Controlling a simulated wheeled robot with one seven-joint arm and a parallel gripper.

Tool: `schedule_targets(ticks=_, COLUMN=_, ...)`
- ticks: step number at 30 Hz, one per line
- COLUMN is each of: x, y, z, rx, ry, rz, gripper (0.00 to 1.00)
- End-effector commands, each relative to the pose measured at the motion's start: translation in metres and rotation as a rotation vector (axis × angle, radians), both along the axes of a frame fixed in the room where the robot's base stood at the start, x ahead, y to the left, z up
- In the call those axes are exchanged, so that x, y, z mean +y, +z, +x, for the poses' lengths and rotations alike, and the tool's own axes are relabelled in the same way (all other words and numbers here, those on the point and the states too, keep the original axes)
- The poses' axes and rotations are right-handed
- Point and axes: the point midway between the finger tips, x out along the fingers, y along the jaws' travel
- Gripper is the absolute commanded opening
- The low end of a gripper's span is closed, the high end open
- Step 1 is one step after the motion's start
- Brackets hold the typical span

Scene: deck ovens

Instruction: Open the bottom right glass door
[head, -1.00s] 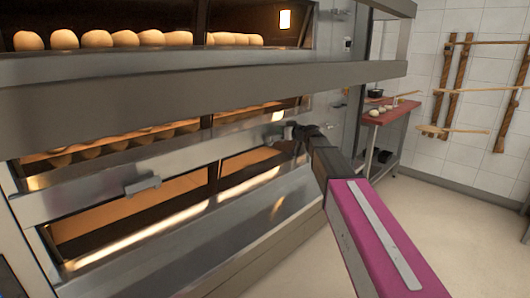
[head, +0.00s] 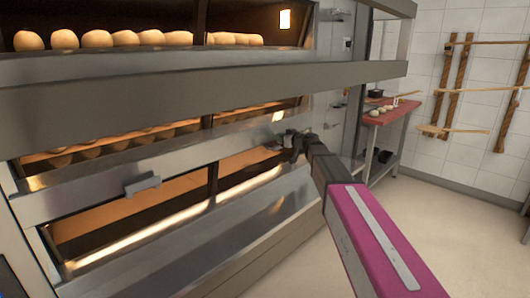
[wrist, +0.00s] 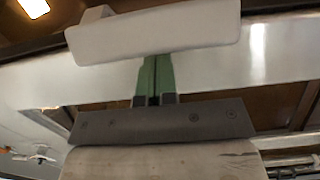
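The bottom right glass door (head: 244,167) is at the lower right of the oven, its glass dark with an orange glow behind. Its pale handle bar (wrist: 150,32) fills the top of the wrist view. My gripper (head: 284,144) is at this handle. In the wrist view its green fingers (wrist: 154,76) are together, with only a thin dark line between them. The fingertips are hidden behind the bar, and the bar is not visibly between the fingers. Whether they touch it I cannot tell. The door looks shut or nearly so.
The bottom left door handle (head: 142,186) sticks out to the left. A wide steel ledge (head: 200,85) overhangs above my gripper. Bread rolls (head: 97,39) fill the upper deck. A red-topped table (head: 390,114) stands behind my arm. The floor at right (head: 460,240) is clear.

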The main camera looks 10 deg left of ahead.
Motion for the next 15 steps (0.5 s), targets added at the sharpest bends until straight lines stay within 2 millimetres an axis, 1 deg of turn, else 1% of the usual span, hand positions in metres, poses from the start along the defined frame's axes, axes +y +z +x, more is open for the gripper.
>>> schedule_targets(ticks=7, x=-0.006, y=0.001, z=-0.005, rx=-0.001, ry=-0.002, rz=0.003, gripper=0.00)
schedule_targets(ticks=15, x=-0.022, y=0.007, z=-0.019, rx=-0.001, ry=-0.003, rz=0.003, gripper=0.00)
